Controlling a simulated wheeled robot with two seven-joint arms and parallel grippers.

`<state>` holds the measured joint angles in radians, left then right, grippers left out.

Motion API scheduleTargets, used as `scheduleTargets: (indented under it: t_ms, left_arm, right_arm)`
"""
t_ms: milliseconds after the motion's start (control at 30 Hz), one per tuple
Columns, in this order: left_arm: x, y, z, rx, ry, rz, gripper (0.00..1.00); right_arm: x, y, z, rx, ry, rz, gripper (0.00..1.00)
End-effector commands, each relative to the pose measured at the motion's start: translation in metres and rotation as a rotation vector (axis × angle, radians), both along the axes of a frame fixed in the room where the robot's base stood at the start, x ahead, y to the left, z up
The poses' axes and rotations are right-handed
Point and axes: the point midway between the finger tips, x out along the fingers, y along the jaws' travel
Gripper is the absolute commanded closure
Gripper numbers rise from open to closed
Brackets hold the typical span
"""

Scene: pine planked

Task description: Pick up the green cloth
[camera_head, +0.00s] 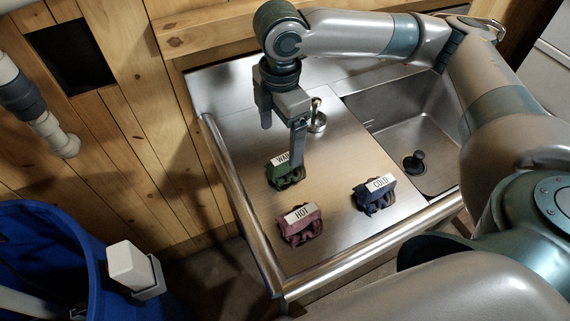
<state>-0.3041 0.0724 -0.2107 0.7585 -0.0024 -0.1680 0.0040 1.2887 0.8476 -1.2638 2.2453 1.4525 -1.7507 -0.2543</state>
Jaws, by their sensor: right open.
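The green cloth (284,174) lies crumpled on the steel drainboard, below a small white sign reading WAR, its last part hidden by a finger. My right gripper (282,146) points down just above and behind the green cloth. It is open, with its two fingers apart and nothing between them. The nearer finger covers the right end of the sign. I cannot tell whether that finger touches the cloth.
A red cloth (299,233) with a HOT sign and a blue cloth (377,202) with a COLD sign lie nearby. A metal fixture (317,118) stands behind. The sink basin (392,115) is right; a blue bin (70,235) is at lower left.

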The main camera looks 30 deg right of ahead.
Motion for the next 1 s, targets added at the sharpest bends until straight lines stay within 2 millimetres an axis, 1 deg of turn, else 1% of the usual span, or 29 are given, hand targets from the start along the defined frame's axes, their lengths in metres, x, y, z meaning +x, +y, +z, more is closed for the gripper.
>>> scheduleTargets:
  t_ms: [33, 100, 200, 300, 400, 500, 833, 933, 1000]
  left_arm:
    - [-0.005, 0.002, 0.001, 0.002, 0.011, 0.000, 0.50]
    - [-0.011, 0.003, 0.000, 0.006, 0.023, 0.001, 0.50]
    - [-0.022, 0.006, -0.001, 0.011, 0.046, 0.001, 0.50]
    - [-0.032, 0.009, -0.002, 0.016, 0.066, 0.003, 0.50]
    - [-0.038, 0.011, -0.003, 0.020, 0.079, 0.003, 0.50]
    - [-0.043, 0.012, -0.004, 0.022, 0.086, 0.003, 0.50]
    - [-0.039, 0.012, -0.002, 0.021, 0.078, 0.004, 0.50]
    - [-0.039, 0.012, 0.000, 0.022, 0.081, 0.003, 0.50]
    - [-0.043, 0.014, 0.002, 0.025, 0.093, 0.004, 0.50]
  right_arm:
    - [-0.001, 0.000, -0.009, -0.001, 0.004, 0.000, 0.16]
    - [0.000, 0.000, -0.021, 0.000, 0.003, -0.001, 0.16]
    - [0.001, 0.000, -0.036, -0.001, 0.003, -0.001, 0.16]
    - [0.001, 0.000, -0.047, 0.000, 0.002, -0.001, 0.16]
    - [0.001, 0.000, -0.052, -0.001, 0.000, 0.000, 0.16]
    - [0.002, 0.000, -0.053, 0.000, -0.001, 0.000, 0.16]
    - [0.001, 0.000, -0.055, 0.000, 0.000, 0.000, 0.16]
    - [0.001, -0.001, -0.060, 0.000, 0.002, 0.000, 0.16]
    - [0.000, -0.003, -0.067, -0.001, 0.003, -0.001, 0.16]
